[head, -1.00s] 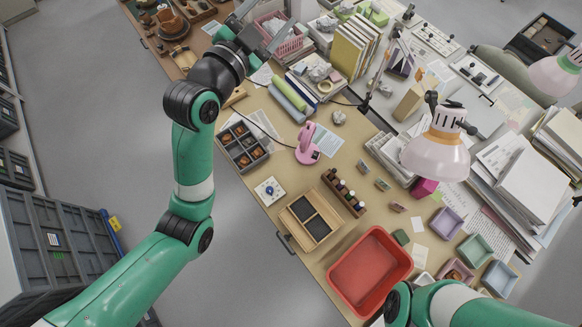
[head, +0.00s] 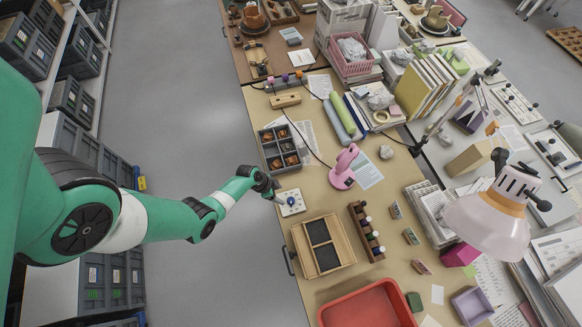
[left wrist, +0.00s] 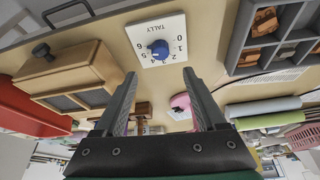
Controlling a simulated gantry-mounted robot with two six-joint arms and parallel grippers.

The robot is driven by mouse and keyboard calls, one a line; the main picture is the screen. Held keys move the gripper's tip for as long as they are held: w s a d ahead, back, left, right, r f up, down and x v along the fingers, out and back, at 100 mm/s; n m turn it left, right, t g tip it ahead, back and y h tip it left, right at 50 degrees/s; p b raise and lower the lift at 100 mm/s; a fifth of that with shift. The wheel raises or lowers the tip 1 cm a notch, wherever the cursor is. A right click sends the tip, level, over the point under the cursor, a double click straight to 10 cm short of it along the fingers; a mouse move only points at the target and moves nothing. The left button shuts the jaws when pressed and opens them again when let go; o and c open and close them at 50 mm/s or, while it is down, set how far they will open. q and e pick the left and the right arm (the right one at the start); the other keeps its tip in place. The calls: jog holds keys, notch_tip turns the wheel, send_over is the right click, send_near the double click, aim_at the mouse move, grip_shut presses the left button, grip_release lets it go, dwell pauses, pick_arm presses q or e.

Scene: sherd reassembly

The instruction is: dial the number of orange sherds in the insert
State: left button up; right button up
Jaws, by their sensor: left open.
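The white tally dial plate (head: 298,209) lies on the table, with a blue knob (head: 290,201) at its centre. In the left wrist view the plate (left wrist: 174,25) reads TALLY, with numerals around the knob (left wrist: 157,48); the knob's setting is too small to read surely. My left gripper (head: 277,199) is beside the dial; in the left wrist view its fingers (left wrist: 159,74) are spread and empty, apart from the knob. The grey compartmented insert (head: 266,143) holds several orange-brown sherds (head: 283,133). It shows partly in the left wrist view (left wrist: 238,42). My right gripper is out of view.
A wooden box with dark panels (head: 335,262) and a red tray (head: 335,312) lie on the near side of the dial. The table's left edge is close to the dial.

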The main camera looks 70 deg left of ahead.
aim_at(291, 200)
pick_arm(q)
jog(key=b+x, duration=0.7)
jog(key=x, duration=0.3)
jog(key=shift+w+f, duration=0.25)
jog(key=shift+f, duration=0.05)
jog(key=shift+r, duration=0.1)
grip_shut()
